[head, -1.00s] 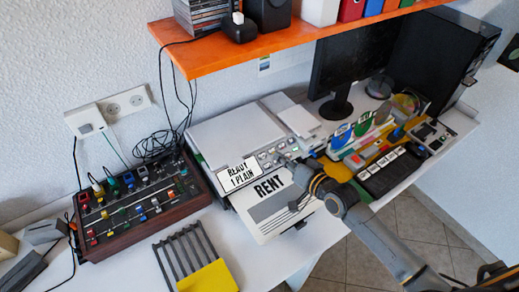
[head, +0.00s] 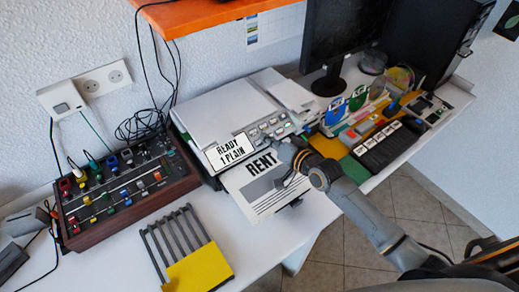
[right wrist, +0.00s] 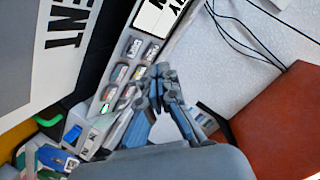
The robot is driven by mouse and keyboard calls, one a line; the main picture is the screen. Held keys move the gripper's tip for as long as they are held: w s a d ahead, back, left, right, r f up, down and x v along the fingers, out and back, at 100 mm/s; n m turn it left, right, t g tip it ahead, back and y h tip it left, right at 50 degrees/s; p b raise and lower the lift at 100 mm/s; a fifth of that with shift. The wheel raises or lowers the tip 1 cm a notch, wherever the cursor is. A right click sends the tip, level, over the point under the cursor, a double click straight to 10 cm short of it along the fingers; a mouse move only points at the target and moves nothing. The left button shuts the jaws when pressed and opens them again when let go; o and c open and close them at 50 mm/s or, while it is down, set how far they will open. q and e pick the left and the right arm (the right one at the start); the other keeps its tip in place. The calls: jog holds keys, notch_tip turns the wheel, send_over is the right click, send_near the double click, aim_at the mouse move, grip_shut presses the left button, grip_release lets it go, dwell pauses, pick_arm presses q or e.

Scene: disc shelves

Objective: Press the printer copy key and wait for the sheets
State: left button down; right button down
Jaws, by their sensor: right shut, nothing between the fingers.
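The white printer (head: 225,112) stands on the desk against the wall. Its display (head: 228,152) reads "READY 1 PLAIN". A row of small keys (head: 270,126) runs along its front panel. A printed sheet marked "RENT" (head: 262,188) lies at the printer's front. My right gripper (head: 284,151) is shut and empty, near the key panel and over the sheet's upper edge. In the right wrist view its shut fingertips (right wrist: 160,72) are beside the labelled keys (right wrist: 133,72); I cannot tell whether they touch. One lower key shows green. My left gripper is out of view.
A mixer-like box with coloured knobs (head: 125,190) stands left of the printer. A slotted rack with a yellow block (head: 200,270) lies in front. A monitor (head: 340,40) and a black keypad (head: 388,147) are right. An orange shelf (head: 215,12) hangs above.

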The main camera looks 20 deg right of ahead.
aim_at(259, 143)
jog(key=shift+w+a+f+b, duration=0.1)
jog(key=shift+w+f+b, duration=0.2)
jog(key=shift+f, duration=0.2)
jog(key=shift+w+a+f+b, duration=0.1)
jog(key=shift+w+f+b, duration=0.15)
jog(key=shift+f, duration=0.25)
dwell(0.8)
jog(key=shift+w+a+f, duration=0.1)
jog(key=shift+w+f, duration=0.05)
jog(key=shift+f, duration=0.2)
jog(key=shift+w+f+b, duration=0.2)
jog(key=shift+f+b, duration=0.2)
jog(key=shift+b, duration=0.2)
dwell(0.3)
jog(key=shift+r, duration=0.1)
jog(key=shift+s+r+p, duration=0.45)
jog(key=shift+r+p, duration=0.25)
jog(key=shift+p, duration=0.3)
jog(key=shift+r, duration=0.1)
